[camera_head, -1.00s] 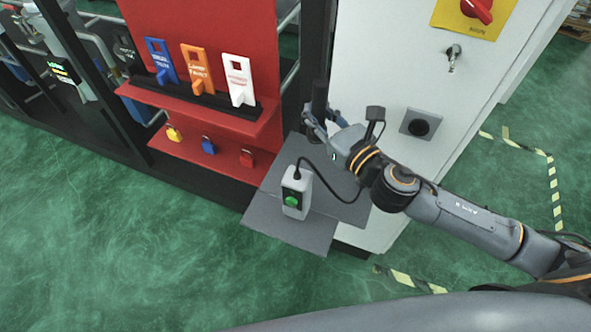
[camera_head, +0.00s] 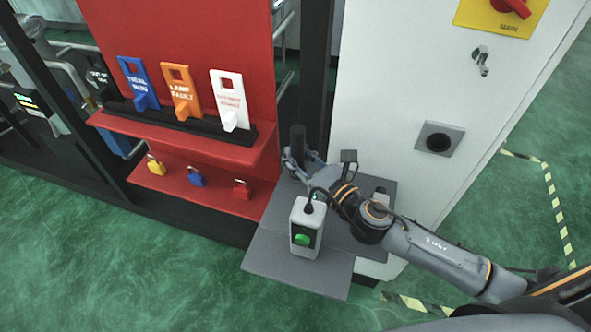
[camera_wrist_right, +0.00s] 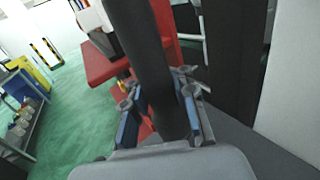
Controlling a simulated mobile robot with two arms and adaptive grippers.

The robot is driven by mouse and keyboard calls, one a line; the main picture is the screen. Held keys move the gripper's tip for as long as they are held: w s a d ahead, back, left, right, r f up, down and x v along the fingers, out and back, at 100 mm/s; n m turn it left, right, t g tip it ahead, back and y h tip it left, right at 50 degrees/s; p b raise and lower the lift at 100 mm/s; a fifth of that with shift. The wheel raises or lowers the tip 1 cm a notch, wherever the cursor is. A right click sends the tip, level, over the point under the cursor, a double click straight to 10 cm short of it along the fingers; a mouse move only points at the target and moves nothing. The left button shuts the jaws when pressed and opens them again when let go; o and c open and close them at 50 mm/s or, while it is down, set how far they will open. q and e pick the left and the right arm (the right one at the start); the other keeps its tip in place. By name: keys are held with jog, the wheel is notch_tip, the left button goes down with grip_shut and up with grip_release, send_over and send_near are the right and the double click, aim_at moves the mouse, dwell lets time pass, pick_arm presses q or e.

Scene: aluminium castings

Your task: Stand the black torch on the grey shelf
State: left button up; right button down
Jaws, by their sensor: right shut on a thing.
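The black torch (camera_head: 298,143) is upright in my right gripper (camera_head: 300,164), over the back left part of the grey shelf (camera_head: 279,262). My right gripper is shut on it. In the right wrist view, the torch (camera_wrist_right: 148,58) runs between the two blue-edged fingers (camera_wrist_right: 160,108). The torch's lower end is hidden behind my gripper and the grey box, so I cannot tell whether it touches the shelf. My left gripper is not in view.
A grey box with a green button (camera_head: 303,236) and a cable stands on the shelf, in front of my gripper. The red rack (camera_head: 215,150) with tags and padlocks is at left. The white cabinet (camera_head: 400,85) rises behind. A small dark-topped item (camera_head: 380,195) is at right.

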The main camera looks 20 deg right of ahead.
notch_tip(320, 180, down, 4)
jog(key=shift+r+b, duration=0.1)
jog(key=shift+b, duration=0.55)
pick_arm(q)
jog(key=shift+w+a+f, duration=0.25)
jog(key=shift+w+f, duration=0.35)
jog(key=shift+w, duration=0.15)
pick_arm(e)
jog(key=shift+r, duration=0.1)
jog(key=c, duration=1.1)
grip_release()
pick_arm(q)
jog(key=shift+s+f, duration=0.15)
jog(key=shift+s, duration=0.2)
